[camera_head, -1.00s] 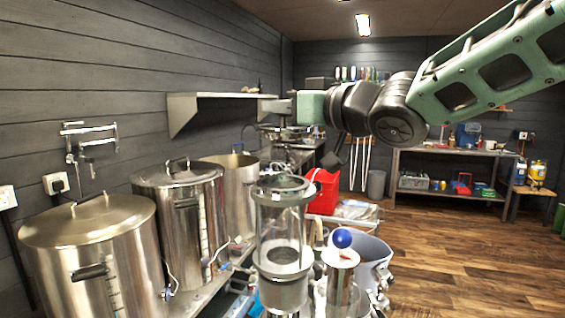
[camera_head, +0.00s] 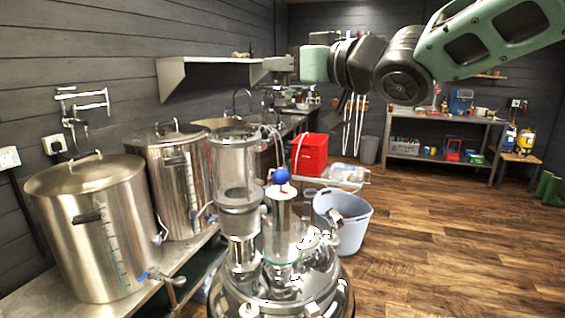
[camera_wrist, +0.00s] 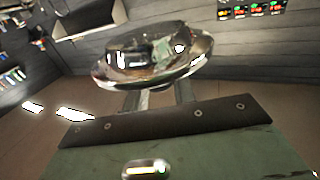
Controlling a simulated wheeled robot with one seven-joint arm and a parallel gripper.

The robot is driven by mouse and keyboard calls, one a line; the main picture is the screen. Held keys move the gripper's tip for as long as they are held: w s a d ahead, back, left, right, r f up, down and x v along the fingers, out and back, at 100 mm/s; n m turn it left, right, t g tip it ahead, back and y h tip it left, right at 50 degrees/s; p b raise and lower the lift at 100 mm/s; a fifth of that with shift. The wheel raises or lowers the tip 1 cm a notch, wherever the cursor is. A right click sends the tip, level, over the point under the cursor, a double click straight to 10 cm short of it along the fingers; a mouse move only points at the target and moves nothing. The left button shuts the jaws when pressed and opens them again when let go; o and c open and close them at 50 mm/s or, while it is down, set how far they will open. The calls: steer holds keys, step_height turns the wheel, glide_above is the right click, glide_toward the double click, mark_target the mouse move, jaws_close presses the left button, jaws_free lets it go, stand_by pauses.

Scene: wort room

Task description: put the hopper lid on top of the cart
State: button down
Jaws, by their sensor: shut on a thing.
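My gripper (camera_wrist: 162,90) is shut on a shiny, round, domed metal lid (camera_wrist: 150,62), which I take as the hopper lid. In the wrist view the lid sits across the fingertips and reflects the room. In the head view my gripper (camera_head: 283,64) is at the end of the raised arm, at upper middle; the lid is hard to make out there. I cannot clearly tell which thing is the cart; a low pale top (camera_head: 331,182) beside the red bin may be part of it.
Steel kettles (camera_head: 92,225) stand on a bench at left. A clear cylinder (camera_head: 235,165) on a metal vessel stands close in front. A grey-blue bucket (camera_head: 352,235) and red bin (camera_head: 310,155) are beyond it. A shelf (camera_head: 205,70) is on the left wall. Wood floor is open at right.

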steer(key=w+d+f+m+t+h, duration=0.2)
steer(key=d+f+m+h, duration=0.1)
steer(key=d+f, duration=0.7)
steer(key=w+d+f+m+t+h, duration=0.1)
steer(key=d+f+h, duration=0.4)
steer(key=d+f, duration=0.6)
steer(key=w+d+f+m+t+h, duration=0.2)
steer(key=d+f+m+h, duration=0.3)
steer(key=f, duration=1.5)
steer(key=w+d, duration=0.1)
steer(key=d, duration=0.4)
steer(key=shift+d+f+t, duration=0.15)
steer(key=shift+d+t, duration=0.15)
steer(key=shift+d, duration=0.1)
steer(key=shift+w, duration=0.1)
